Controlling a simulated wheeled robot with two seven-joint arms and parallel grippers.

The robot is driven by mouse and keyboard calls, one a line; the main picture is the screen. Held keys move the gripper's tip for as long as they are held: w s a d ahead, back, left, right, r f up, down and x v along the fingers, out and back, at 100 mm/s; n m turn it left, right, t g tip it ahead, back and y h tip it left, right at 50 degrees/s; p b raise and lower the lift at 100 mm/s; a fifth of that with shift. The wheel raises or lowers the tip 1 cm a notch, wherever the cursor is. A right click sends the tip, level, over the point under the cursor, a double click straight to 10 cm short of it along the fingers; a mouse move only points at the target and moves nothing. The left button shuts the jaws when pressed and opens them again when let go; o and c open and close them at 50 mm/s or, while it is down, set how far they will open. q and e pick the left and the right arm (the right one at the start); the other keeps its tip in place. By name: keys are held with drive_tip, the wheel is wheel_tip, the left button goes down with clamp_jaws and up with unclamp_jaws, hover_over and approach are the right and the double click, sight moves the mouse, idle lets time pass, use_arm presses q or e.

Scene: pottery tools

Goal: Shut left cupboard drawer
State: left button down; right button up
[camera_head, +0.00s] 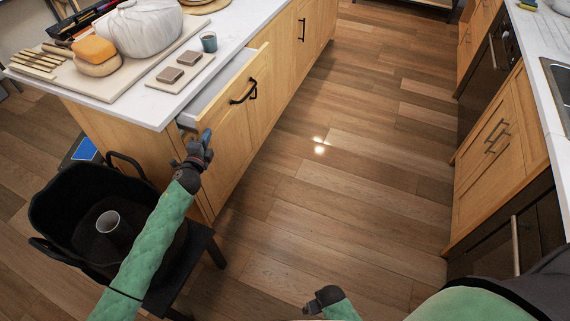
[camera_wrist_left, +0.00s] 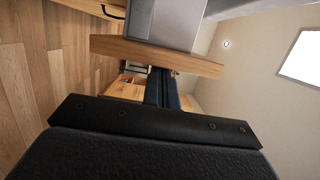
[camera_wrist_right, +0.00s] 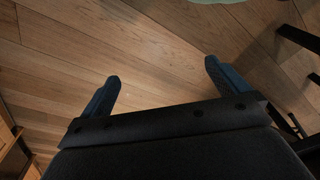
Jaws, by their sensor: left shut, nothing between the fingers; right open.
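The left cupboard drawer (camera_head: 238,92) is wooden with a black handle and stands partly open under the white counter, its grey inner side showing. My left gripper (camera_head: 206,137) is shut and empty near the drawer front's near end. In the left wrist view the drawer front (camera_wrist_left: 150,54) shows edge-on just beyond my shut fingers (camera_wrist_left: 162,88); I cannot tell whether they touch it. My right gripper (camera_head: 318,298) is low over the floor, and its fingers stand open and empty in the right wrist view (camera_wrist_right: 160,85).
A black bucket (camera_head: 70,190) with a grey cup (camera_head: 108,221) stands on a dark stool beside the cupboard. A clay-filled bag (camera_head: 145,28), a board and a small cup (camera_head: 209,42) are on the counter. The wooden floor (camera_head: 340,180) between the cabinets is clear.

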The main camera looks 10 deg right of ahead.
sight(194, 124)
use_arm(q)
drive_tip(key=shift+w+a+b, duration=0.1)
drive_tip(key=shift+w+a, duration=0.55)
drive_tip(key=shift+a, duration=0.35)
drive_tip(key=shift+w+a+b, duration=0.15)
drive_tip(key=shift+w+a, duration=0.55)
drive_tip(key=shift+a, duration=0.25)
drive_tip(key=shift+w+a+b, duration=0.1)
drive_tip(key=shift+w+a, duration=0.55)
drive_tip(key=shift+a, duration=0.35)
use_arm(e)
drive_tip(key=r, duration=0.1)
drive_tip(key=w+r, duration=0.1)
drive_tip(key=a+r, duration=0.1)
drive_tip(key=shift+w+r, duration=0.15)
drive_tip(key=shift+w, duration=0.05)
drive_tip(key=shift+s+d, duration=0.15)
drive_tip(key=shift+d, duration=0.1)
use_arm(q)
drive_tip(key=shift+d, duration=0.1)
